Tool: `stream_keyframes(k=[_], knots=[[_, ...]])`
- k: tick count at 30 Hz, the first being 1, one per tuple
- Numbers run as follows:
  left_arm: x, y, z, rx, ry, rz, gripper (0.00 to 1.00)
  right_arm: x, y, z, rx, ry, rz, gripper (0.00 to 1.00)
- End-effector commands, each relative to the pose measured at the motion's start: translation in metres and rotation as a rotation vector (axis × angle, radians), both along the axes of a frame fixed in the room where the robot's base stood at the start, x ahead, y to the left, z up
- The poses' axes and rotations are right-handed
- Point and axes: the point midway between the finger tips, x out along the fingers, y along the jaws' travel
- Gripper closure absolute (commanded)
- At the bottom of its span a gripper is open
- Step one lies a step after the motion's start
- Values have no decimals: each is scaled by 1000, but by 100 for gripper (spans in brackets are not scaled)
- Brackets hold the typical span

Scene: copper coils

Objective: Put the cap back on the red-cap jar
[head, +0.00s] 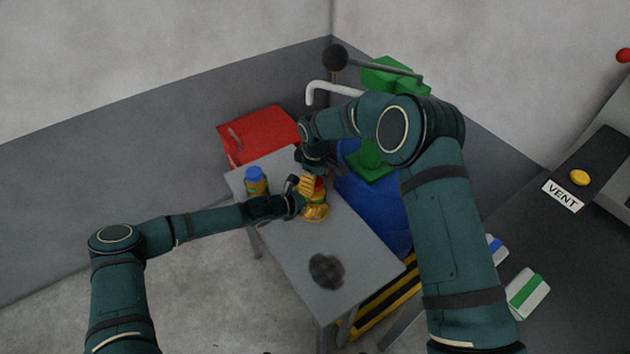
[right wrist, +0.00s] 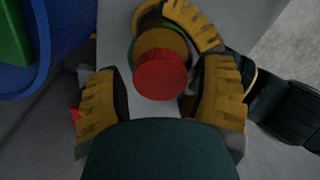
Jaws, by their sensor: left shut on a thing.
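The red-cap jar (head: 316,212) is amber-yellow and stands on the grey table (head: 290,250). My left gripper (head: 302,195) is shut on it from the left. The red cap (right wrist: 160,76) is over the jar's mouth in the right wrist view; I cannot tell whether it is seated on the jar. My right gripper (right wrist: 160,95) has its two yellow fingers apart, one on each side of the cap, with narrow gaps showing. A yellow finger of my left gripper (right wrist: 192,25) shows beside the jar.
A blue-capped jar (head: 256,182) stands on the table to the left. A dark round patch (head: 326,271) is on the table's front part. A red box (head: 258,134) is behind the table, and a blue barrel (head: 372,205) is close on its right.

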Motion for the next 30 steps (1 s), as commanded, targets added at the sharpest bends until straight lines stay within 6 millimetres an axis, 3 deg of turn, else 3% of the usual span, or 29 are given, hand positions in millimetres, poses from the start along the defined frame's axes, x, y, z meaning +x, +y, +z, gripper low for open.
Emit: stream_keyframes(k=[11,22,30], knots=[[0,0,0,-1,-1,0,100,0,0,2,0,0,2,22],[0,0,0,0,0,0,100,0,0,42,0,-2,3,22],[0,0,0,-1,-1,0,100,0,0,45,-1,0,3,22]])
